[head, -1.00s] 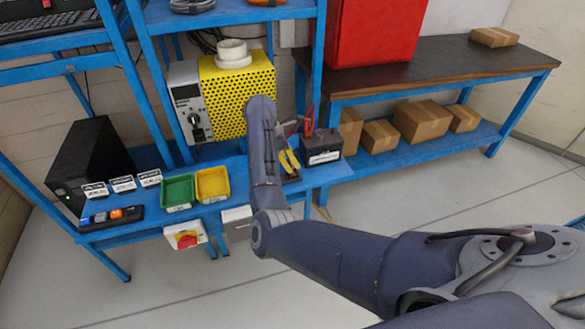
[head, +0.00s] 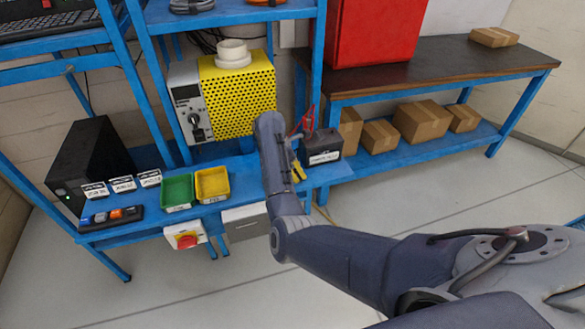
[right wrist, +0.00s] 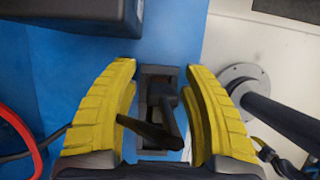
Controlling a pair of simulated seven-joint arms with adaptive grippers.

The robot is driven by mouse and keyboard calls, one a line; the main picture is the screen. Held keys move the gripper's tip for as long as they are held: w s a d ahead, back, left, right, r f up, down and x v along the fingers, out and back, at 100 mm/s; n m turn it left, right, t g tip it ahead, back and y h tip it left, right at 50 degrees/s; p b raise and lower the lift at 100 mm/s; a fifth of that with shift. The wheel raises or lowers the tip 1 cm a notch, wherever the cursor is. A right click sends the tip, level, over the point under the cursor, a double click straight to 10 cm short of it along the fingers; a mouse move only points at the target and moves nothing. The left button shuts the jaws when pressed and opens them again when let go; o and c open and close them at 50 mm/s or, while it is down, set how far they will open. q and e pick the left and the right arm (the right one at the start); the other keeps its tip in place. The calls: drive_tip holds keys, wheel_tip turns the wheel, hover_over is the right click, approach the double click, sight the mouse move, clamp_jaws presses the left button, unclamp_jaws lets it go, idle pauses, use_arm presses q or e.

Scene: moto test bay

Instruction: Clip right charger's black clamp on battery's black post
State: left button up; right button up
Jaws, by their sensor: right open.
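The battery (head: 322,147) is a dark box with a white label, at the right end of the blue bench. Part of its dark case (right wrist: 75,12) shows at the top left of the right wrist view. Its black post cannot be made out. My right gripper (head: 298,170) is just left of the battery, partly behind my forearm. In the right wrist view, its yellow fingers (right wrist: 165,110) are open on either side of a black piece (right wrist: 160,125), which looks like the black clamp. My left gripper is not in view.
A red lead (head: 306,120) rises beside the battery, and a red cable (right wrist: 22,135) curves at the left of the right wrist view. The yellow perforated charger housing (head: 237,95) stands behind. Green (head: 177,191) and yellow (head: 212,184) trays sit left on the bench (head: 240,172).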

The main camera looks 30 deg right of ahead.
drive_tip(key=shift+c, duration=0.2)
clamp_jaws()
idle(0.4)
wheel_tip(320, 180, up, 20)
idle(0.6)
drive_tip(key=shift+d+r, duration=0.1)
drive_tip(key=shift+r, duration=0.05)
idle(0.3)
